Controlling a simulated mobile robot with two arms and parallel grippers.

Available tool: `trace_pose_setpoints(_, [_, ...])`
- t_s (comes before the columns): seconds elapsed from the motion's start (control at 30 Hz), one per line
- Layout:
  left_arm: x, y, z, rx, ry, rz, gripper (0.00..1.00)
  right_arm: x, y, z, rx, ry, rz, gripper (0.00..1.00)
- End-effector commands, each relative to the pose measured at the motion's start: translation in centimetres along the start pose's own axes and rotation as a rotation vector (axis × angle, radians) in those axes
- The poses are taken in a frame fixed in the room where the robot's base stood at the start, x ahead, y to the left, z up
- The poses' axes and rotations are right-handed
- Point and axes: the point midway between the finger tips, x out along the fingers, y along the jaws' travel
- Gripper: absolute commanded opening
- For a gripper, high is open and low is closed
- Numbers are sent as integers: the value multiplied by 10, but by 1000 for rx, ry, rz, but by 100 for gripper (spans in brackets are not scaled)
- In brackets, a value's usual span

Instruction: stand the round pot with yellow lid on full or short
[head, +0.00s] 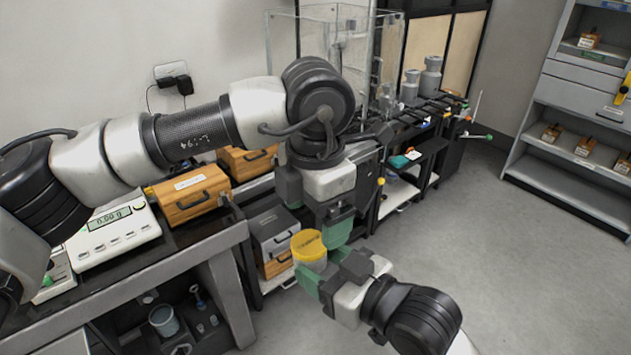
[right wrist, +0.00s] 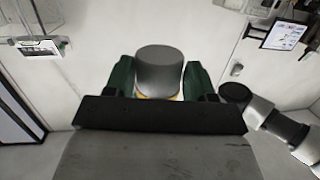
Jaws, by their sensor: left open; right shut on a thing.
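The round pot with yellow lid (head: 309,248) is held in the air in front of the tables, lid up in the head view. My right gripper (head: 321,274) is shut on its side. In the right wrist view the grey pot body (right wrist: 160,70) sits between the green fingers, with a thin yellow edge at its lower end. My left gripper (head: 325,222) is open, just above and beside the pot; one green finger is close to the lid, and I cannot tell if it touches. No place marked full or short is readable.
A white scale (head: 113,232) stands on the dark table at left, beside wooden boxes with handles (head: 190,193). A clear enclosure (head: 330,40) and grey jars (head: 431,75) are behind. Shelves (head: 575,130) stand at right. The floor (head: 480,215) between is clear.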

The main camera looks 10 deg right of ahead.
Motion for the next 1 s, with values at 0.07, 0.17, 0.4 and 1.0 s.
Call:
trace_pose_setpoints(0.07, [16, 0, 0, 0, 1, -2, 87, 0, 0, 0, 0, 1, 0, 21])
trace_pose_setpoints(0.17, [31, -1, 0, 1, 0, -3, 87, 0, 0, 0, 0, 1, 0, 21])
trace_pose_setpoints(0.4, [50, 0, 0, 0, -2, -2, 87, 0, 0, 0, 0, 1, 0, 21])
trace_pose_setpoints(1.0, [52, -1, 0, 1, -2, -2, 42, 0, 0, 0, 0, 1, 0, 21])
